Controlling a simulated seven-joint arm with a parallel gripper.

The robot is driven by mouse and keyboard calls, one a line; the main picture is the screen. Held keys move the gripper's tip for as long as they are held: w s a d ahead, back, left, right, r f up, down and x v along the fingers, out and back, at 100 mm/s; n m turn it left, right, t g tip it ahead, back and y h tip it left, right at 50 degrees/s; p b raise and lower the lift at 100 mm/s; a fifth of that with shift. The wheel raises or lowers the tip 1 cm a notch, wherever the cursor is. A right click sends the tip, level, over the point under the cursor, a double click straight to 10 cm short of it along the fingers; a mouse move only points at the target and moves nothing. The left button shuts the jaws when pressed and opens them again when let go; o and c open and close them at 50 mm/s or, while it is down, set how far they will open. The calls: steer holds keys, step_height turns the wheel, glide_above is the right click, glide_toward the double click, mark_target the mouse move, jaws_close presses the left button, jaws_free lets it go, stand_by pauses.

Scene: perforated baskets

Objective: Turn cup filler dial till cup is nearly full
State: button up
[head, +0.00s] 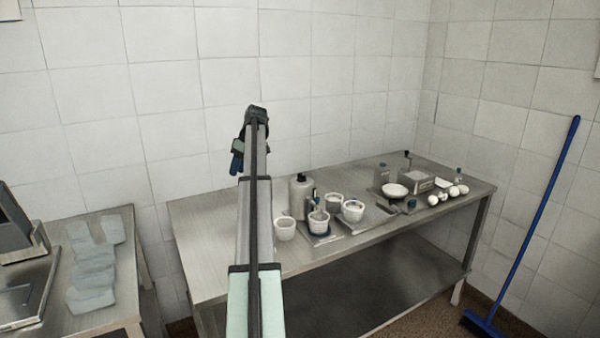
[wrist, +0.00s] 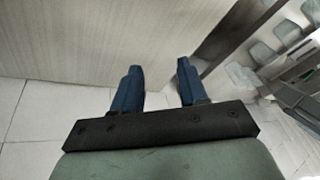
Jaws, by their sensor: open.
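Several white cups stand on the metal table. One cup (head: 285,229) is at the left, another cup (head: 319,222) is on a small tray, and a third cup (head: 353,211) is to its right. A grey canister with a dark top (head: 300,194) stands behind them. I cannot tell which item is the cup filler; its dial and the cup's fill level are too small to make out. My gripper (head: 237,161) is raised left of these items and apart from them. In the wrist view its two blue fingers (wrist: 158,68) are open with nothing between them.
A white bowl (head: 394,191), a grey box with a crank (head: 416,181) and several white round items (head: 453,191) are at the table's right. A side counter with grey cloth-like pieces (head: 92,268) is at left. The table's left end is clear. A blue broom (head: 535,220) leans right.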

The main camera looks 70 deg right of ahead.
steer(key=s+d+r+m+g+h, duration=0.1)
steer(key=s+d+r+m+g, duration=0.3)
steer(key=s+d, duration=0.6)
step_height(320, 180, up, 4)
steer(key=m, duration=0.1)
glide_above(302, 174)
step_height(302, 174, down, 13)
steer(key=shift+w, duration=0.1)
jaws_close()
